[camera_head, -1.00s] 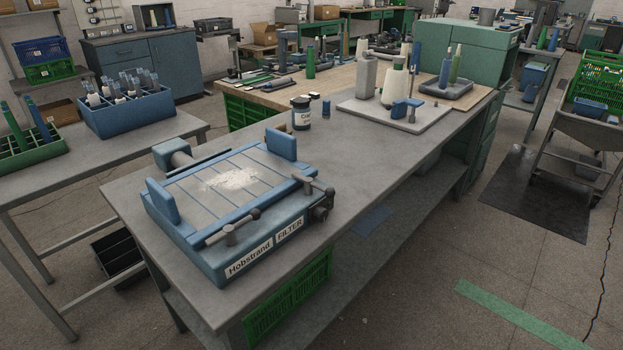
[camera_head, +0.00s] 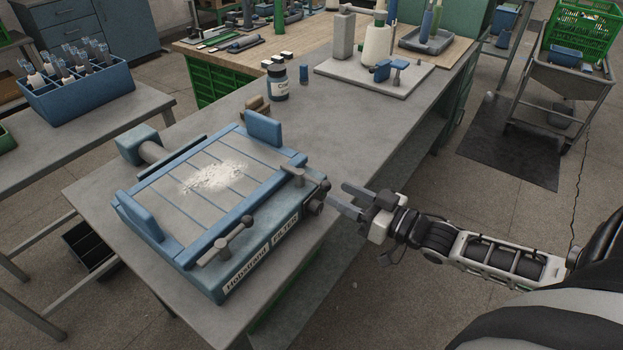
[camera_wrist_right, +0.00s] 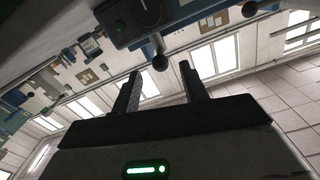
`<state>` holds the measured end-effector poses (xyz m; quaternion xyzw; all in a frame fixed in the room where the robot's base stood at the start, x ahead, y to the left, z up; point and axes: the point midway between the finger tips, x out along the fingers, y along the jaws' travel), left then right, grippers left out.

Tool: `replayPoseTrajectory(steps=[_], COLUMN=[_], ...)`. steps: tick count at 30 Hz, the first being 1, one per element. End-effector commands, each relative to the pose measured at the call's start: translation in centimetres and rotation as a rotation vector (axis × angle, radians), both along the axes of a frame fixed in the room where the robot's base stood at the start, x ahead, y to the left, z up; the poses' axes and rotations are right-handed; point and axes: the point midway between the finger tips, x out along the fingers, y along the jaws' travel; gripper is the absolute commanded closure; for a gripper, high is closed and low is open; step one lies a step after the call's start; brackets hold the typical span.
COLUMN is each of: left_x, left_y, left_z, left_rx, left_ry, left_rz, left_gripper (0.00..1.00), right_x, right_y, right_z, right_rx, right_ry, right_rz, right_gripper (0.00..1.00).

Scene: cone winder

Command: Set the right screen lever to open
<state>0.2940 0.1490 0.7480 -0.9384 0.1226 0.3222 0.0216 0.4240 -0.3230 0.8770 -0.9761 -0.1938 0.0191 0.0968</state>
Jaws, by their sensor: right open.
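The blue filter unit (camera_head: 262,258), labelled "Hobstrand FILTER", sits on the near end of the grey bench. A left lever (camera_head: 224,244) slants the other way at the near corner. My right gripper (camera_head: 347,200) is open and empty, just right of the right lever and apart from it, fingers pointing left. In the right wrist view its two fingers (camera_wrist_right: 158,92) are spread, with a dark round knob (camera_wrist_right: 160,62) beyond them. My left gripper is not in view.
White powder (camera_head: 217,177) lies on the slatted screen. A dark fitting (camera_head: 316,206) sticks out of the unit's right side near my gripper. A labelled jar (camera_head: 277,82) stands behind on the bench.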

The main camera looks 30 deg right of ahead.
Motion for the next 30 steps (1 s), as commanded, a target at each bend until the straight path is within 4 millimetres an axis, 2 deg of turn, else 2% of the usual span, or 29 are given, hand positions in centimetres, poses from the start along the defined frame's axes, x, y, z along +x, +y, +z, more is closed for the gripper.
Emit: replayPoseTrajectory(steps=[1,6,12,18,26,27,30], left_x=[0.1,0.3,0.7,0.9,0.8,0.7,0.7], left_y=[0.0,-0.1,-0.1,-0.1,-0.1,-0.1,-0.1], left_z=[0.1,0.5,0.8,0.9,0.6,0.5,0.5], left_rx=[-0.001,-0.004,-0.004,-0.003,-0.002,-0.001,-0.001], left_ry=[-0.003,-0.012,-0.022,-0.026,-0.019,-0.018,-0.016], left_rz=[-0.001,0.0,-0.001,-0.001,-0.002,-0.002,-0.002], left_gripper=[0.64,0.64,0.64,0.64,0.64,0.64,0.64], right_x=[1.1,4.1,6.7,7.7,7.8,7.8,7.8], right_y=[0.4,1.7,2.8,3.2,3.3,3.3,3.3], right_z=[0.2,0.1,0.1,0.0,0.0,0.0,0.0], right_rx=[0.002,0.0,0.001,-0.002,-0.001,-0.001,-0.001], right_ry=[-0.007,-0.005,-0.002,0.0,0.001,0.001,0.001], right_rz=[0.001,0.0,0.0,0.0,0.0,0.0,0.0], right_gripper=[0.56,0.56,0.56,0.56,0.56,0.62,0.9])
